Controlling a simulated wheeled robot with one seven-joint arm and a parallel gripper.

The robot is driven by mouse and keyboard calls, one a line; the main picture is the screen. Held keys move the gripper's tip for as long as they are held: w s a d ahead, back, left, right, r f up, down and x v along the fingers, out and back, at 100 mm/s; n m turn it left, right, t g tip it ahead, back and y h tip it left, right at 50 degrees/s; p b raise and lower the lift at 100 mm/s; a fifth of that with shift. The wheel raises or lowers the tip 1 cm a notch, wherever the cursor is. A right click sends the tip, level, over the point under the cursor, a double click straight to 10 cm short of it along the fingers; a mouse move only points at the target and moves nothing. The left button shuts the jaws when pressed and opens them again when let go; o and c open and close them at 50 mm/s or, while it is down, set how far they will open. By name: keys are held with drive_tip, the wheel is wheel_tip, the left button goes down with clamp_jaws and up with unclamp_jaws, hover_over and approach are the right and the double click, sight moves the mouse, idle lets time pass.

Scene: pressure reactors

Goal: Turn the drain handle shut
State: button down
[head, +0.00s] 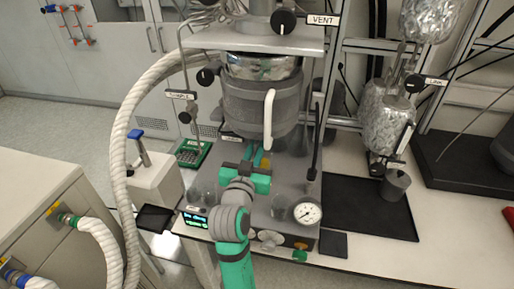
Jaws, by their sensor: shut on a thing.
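The grey jacketed reactor vessel (262,100) hangs over the bench in the head view. My gripper (254,156) reaches up under the vessel's bottom with its teal fingers close together. It is shut on what seems to be the drain handle, which is mostly hidden by the fingers and the gripper body. A small yellow-orange part (266,162) shows just right of the fingers; I cannot tell whether it belongs to the handle. The handle's angle cannot be made out.
A round gauge (307,213) and a lit display (195,220) flank my arm. A thick white hose (122,150) loops at left. A black mat (370,215) lies at right.

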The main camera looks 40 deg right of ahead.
drive_tip(key=m, duration=0.8)
drive_tip(key=shift+s+f+m, duration=0.15)
drive_tip(key=shift+m, duration=0.15)
drive_tip(key=m, duration=0.4)
drive_tip(key=shift+d+f+m, duration=0.1)
drive_tip(key=shift+m, duration=0.2)
drive_tip(key=m, duration=0.4)
drive_tip(key=shift+s+f, duration=0.1)
drive_tip(key=shift+f, duration=0.05)
drive_tip(key=shift+m, duration=0.3)
drive_tip(key=c, duration=1.8)
unclamp_jaws()
drive_tip(key=v, duration=1)
drive_tip(key=shift+s+a, duration=0.2)
drive_tip(key=shift+s, duration=0.1)
